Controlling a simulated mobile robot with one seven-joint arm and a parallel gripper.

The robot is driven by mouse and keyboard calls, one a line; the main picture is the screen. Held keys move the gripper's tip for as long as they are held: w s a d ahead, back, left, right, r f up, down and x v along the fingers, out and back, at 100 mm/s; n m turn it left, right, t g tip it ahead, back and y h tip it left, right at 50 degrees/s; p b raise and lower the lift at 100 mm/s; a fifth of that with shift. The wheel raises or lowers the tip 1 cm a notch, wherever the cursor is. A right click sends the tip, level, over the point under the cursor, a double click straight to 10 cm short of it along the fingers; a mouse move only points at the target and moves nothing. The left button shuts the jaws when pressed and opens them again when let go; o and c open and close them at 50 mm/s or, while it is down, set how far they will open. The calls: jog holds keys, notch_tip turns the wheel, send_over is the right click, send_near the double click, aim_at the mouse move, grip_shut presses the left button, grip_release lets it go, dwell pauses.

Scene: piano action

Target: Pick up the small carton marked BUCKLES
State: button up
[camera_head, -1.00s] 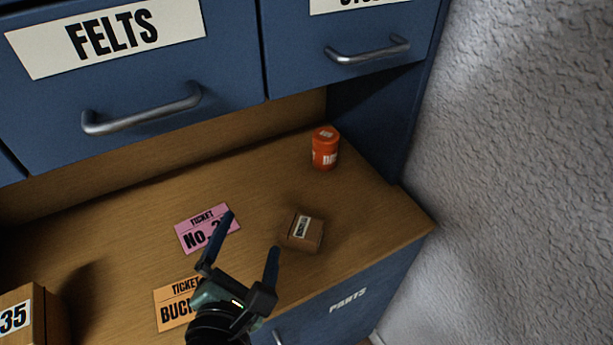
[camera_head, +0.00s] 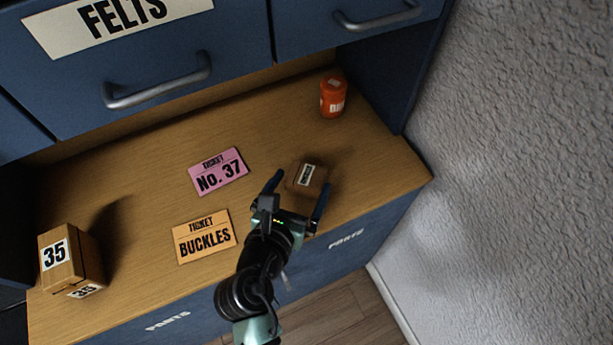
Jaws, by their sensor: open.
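A small brown carton (camera_head: 318,172) with a white label sits on the wooden counter, right of centre; its label is too small to read. My gripper (camera_head: 298,190) is open, its two dark fingers pointing away toward the carton. The carton shows between and just beyond the fingertips; I cannot tell whether they touch it. An orange ticket (camera_head: 205,238) marked BUCKLES lies flat on the counter left of my gripper.
A pink ticket (camera_head: 218,171) marked No. 37 lies behind the orange one. An orange-red canister (camera_head: 333,96) stands at the back right. A box marked 35 (camera_head: 60,258) stands at the left. Blue drawers (camera_head: 150,65) overhang the back; a rough wall (camera_head: 510,170) bounds the right.

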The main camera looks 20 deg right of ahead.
aim_at(303, 183)
jog(key=x, duration=0.2)
jog(key=f+x, duration=0.1)
jog(key=x, duration=0.2)
jog(key=shift+s+a+b, duration=0.1)
jog(key=shift+s+b, duration=0.05)
jog(key=shift+b, duration=0.15)
jog(key=c, duration=1.2)
jog(key=shift+r, duration=0.15)
jog(key=shift+c, duration=0.2)
